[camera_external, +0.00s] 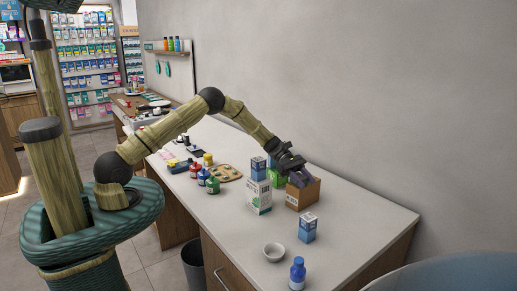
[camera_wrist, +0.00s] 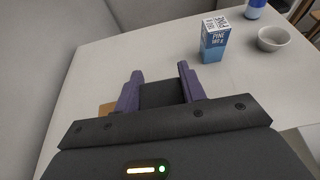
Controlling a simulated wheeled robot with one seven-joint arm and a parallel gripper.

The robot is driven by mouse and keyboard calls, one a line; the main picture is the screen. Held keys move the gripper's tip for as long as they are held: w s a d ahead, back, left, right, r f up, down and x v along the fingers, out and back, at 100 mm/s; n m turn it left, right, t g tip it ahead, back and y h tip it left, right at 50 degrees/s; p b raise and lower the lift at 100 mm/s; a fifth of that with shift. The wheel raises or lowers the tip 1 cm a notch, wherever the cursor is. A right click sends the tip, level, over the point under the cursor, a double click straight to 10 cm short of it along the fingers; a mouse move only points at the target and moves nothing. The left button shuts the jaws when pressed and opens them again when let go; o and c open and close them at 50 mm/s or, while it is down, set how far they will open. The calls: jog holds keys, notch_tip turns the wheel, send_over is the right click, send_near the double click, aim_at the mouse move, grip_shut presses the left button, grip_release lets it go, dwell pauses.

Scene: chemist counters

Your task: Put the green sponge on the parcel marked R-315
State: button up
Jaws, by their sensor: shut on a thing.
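My gripper (camera_external: 300,180) is low over a brown cardboard parcel (camera_external: 305,196), which stands near the wall side of the counter. In the wrist view, its two purple fingers (camera_wrist: 160,88) are spread on either side of a dark grey block (camera_wrist: 162,94), and I take it as shut on that. A brown corner of a parcel (camera_wrist: 106,108) shows left of the fingers. The mark on the parcel is too small to read. A green thing (camera_external: 277,178) sits just left of my gripper, partly hidden; I cannot tell whether it is the sponge.
A tall white-and-green box (camera_external: 259,197) and a blue-and-white box (camera_external: 258,168) stand left of the parcel. A blue box (camera_external: 308,228), a white bowl (camera_external: 274,252) and a blue bottle (camera_external: 297,273) stand nearer. Coloured bottles (camera_external: 203,177) and a tan board (camera_external: 225,173) lie farther left. The right counter end is clear.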

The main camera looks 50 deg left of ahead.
jog(key=o, duration=1)
jog(key=shift+o, duration=0.2)
jog(key=b+v, duration=0.2)
jog(key=v, duration=1)
jog(key=shift+a, duration=0.1)
